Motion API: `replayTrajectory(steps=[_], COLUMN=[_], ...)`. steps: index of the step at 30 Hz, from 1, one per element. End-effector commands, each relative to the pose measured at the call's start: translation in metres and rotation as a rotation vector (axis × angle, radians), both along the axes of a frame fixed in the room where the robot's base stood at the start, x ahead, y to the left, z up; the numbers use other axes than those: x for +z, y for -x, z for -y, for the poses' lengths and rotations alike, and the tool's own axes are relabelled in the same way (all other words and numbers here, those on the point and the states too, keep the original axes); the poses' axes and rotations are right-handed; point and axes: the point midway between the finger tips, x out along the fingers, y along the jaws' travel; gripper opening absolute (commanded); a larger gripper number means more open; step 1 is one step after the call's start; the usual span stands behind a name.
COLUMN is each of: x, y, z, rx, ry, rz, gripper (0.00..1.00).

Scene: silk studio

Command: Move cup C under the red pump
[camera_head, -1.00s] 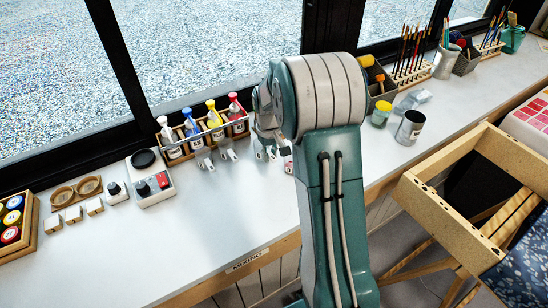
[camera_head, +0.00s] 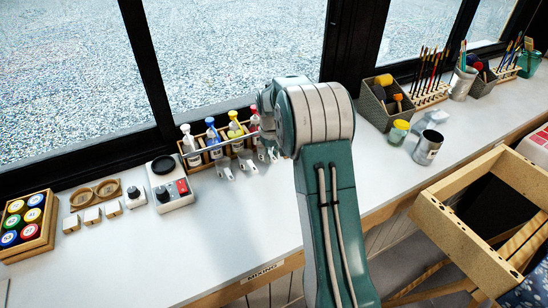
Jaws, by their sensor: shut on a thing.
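The red pump (camera_head: 254,121) stands at the right end of a wooden rack (camera_head: 206,157), partly covered by my wrist. White, blue and yellow pump bottles stand to its left. My gripper (camera_head: 268,153) shows only as grey parts below my wrist, just in front of the red pump. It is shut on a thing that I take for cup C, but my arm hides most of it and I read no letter. Small pale pieces (camera_head: 224,169) lie on the counter in front of the blue and yellow pumps; their exact kind is unclear.
A jar tray (camera_head: 30,222) is at far left. A yellow jar (camera_head: 398,132) and metal can (camera_head: 427,148) stand right. The front counter is clear.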

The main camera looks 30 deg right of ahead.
Motion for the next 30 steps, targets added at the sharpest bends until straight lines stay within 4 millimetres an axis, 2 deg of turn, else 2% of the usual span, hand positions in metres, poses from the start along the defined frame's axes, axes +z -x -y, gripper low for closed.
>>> replayTrajectory(steps=[27,28,29,30], x=[-0.011,-0.011,-0.011,-0.011], y=[0.0,0.0,0.0,0.0], z=[0.002,0.002,0.002,0.002], rx=[-0.002,-0.002,-0.002,-0.002], ry=[-0.001,-0.001,-0.001,-0.001], rz=[0.0,0.001,0.001,0.001], gripper=[0.0,0.29,0.43,0.61])
